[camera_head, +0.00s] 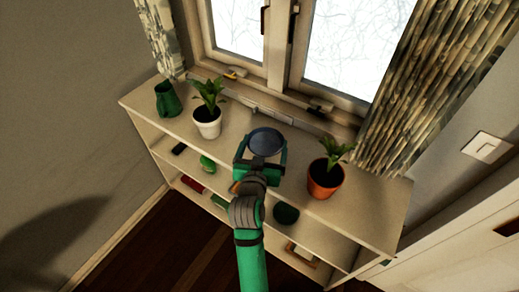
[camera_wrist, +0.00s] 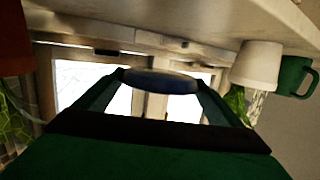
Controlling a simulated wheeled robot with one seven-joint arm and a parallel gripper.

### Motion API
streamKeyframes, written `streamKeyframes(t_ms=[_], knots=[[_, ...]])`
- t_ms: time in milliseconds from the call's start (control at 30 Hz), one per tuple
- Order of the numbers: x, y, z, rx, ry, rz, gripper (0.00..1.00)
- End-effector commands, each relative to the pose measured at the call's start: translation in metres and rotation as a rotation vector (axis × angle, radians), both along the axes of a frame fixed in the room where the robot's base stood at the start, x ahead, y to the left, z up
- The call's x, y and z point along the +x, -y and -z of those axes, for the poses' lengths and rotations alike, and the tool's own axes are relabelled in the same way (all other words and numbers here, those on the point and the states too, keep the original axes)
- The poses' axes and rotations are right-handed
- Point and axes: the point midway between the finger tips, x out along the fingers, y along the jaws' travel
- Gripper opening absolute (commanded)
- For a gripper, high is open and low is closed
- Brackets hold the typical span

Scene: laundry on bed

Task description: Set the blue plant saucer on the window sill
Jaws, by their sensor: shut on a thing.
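The blue plant saucer (camera_head: 266,141) is a shallow round dish between the two fingers of my green gripper (camera_head: 265,146). My gripper is shut on it. The wrist view, which is upside down, also shows the saucer (camera_wrist: 162,82) edge-on between the fingertips. In the head view the saucer appears over the wooden shelf top, in front of the window; its height above it is hard to tell. The window sill (camera_head: 331,125) runs along the base of the window, behind the shelf top.
A plant in a white pot (camera_head: 207,124) and a green jug (camera_head: 167,99) stand left of the saucer on the shelf top (camera_head: 378,198). A plant in an orange pot (camera_head: 324,180) stands to the right. A patterned curtain (camera_head: 432,80) hangs at the right end of the sill.

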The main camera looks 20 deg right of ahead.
Motion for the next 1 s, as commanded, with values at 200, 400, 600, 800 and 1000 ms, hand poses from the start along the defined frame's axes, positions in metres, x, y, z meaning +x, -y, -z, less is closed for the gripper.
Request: streamKeyframes(t_ms=[200,400,600,800,1000], knots=[[0.028,0.005,0.037,0.001,-0.003,0.000,0.63],[0.039,0.007,0.050,0.000,0.000,0.000,0.63],[0.045,0.008,0.066,0.001,-0.003,0.000,0.63],[0.045,0.008,0.087,0.000,0.000,-0.001,0.63],[0.045,0.008,0.087,0.000,0.000,-0.001,0.63]])
